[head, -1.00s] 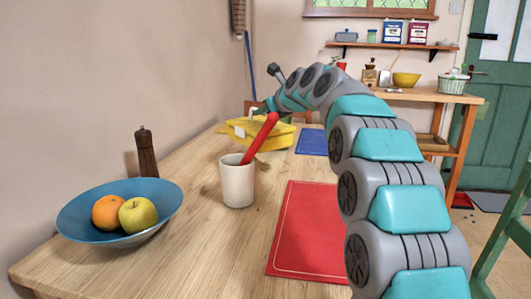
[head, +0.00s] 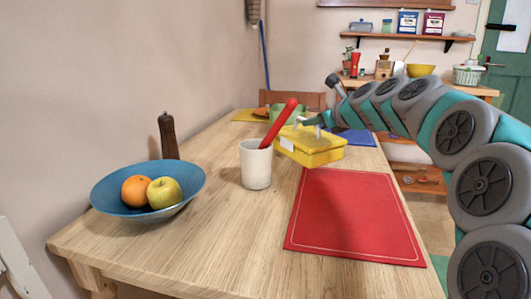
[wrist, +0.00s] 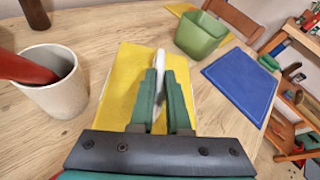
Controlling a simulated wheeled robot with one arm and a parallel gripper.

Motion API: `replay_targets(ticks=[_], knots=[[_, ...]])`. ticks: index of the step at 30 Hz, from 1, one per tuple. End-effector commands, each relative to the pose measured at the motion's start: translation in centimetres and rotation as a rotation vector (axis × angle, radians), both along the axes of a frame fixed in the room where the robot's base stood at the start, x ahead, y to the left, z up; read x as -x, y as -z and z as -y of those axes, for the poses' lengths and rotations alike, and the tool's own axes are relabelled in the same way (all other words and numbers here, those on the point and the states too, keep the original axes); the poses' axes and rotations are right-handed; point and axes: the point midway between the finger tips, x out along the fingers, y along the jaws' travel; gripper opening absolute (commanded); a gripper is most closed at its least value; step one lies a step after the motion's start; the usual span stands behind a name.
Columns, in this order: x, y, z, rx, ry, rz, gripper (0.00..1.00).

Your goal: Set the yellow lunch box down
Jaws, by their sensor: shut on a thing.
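The yellow lunch box (head: 318,148) is in the middle of the head view, just beyond the far edge of the red mat (head: 355,222) in the picture. My gripper (head: 314,121) is above its lid, shut on its pale handle. In the wrist view my gripper's green fingers (wrist: 160,95) close around the handle (wrist: 160,62), with the yellow lid (wrist: 122,82) below. The box looks level. A shadow falls on the red mat, but I cannot tell surely whether the box's underside is clear of the table.
A white mug (head: 255,166) with a red utensil (head: 279,123) stands close left of the box. A blue bowl (head: 112,192) of fruit and a pepper mill (head: 168,136) are further left. A green container (wrist: 200,35) and blue mat (wrist: 241,85) lie beyond. The red mat is bare.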

Motion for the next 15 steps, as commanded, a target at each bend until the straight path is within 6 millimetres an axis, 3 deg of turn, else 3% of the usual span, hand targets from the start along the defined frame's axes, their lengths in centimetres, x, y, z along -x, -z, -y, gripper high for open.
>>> replay_targets(ticks=[5, 15], knots=[[-0.1, 0.5, 0.5, 0.001, -0.001, 0.000, 0.00], [-5.5, 1.1, 0.6, 0.001, 0.000, -0.001, 0.00]])
